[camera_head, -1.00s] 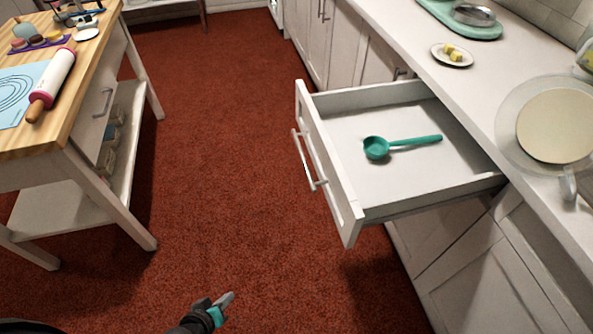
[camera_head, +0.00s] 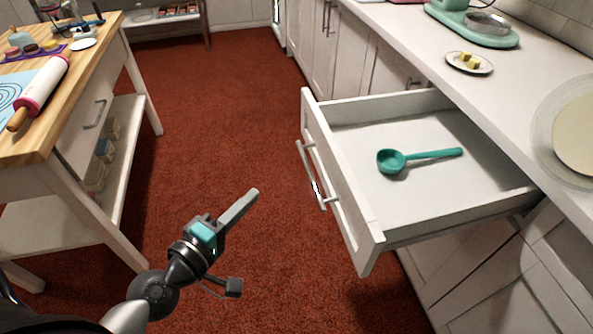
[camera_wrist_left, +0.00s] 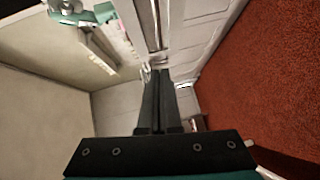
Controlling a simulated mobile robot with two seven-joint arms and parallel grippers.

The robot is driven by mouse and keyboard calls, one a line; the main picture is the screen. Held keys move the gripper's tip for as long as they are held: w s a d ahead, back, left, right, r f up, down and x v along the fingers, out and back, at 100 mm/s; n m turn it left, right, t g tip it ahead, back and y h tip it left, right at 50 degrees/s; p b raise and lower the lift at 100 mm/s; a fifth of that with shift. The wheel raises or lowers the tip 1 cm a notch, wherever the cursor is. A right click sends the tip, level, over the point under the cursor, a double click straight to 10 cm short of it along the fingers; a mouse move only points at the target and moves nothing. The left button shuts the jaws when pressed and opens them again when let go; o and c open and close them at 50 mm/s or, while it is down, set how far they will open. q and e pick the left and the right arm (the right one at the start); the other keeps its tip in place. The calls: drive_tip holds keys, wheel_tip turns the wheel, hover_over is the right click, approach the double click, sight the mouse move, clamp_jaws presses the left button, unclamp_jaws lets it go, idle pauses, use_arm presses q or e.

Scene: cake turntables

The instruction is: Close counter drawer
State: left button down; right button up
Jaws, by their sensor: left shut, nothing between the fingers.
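The white counter drawer (camera_head: 352,205) is pulled out from the counter on the right, with a metal bar handle (camera_head: 312,176) on its front. A teal scoop (camera_head: 420,157) lies inside it. My left gripper (camera_head: 252,196) is shut and empty, to the left of the drawer front and apart from it. In the left wrist view the two dark fingers (camera_wrist_left: 157,75) are together. My right gripper is not in view.
The white countertop (camera_head: 480,90) holds a plate with yellow pieces (camera_head: 470,63), a green mixer (camera_head: 470,25) and a cake turntable (camera_head: 540,125). A wooden table (camera_head: 85,65) with a rolling pin (camera_head: 42,90) stands at left. Red carpet lies clear between them.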

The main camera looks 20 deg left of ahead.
use_arm(q)
drive_tip(key=w+d+f+p, duration=0.1)
drive_tip(key=w+d, duration=0.4)
drive_tip(key=w, duration=0.6)
drive_tip(key=shift+f+p, duration=0.4)
drive_tip(key=shift+f, duration=0.15)
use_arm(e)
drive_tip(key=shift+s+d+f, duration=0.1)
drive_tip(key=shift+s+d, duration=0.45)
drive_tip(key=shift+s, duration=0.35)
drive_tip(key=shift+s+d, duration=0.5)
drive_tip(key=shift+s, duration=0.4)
use_arm(q)
drive_tip(key=shift+w, duration=0.2)
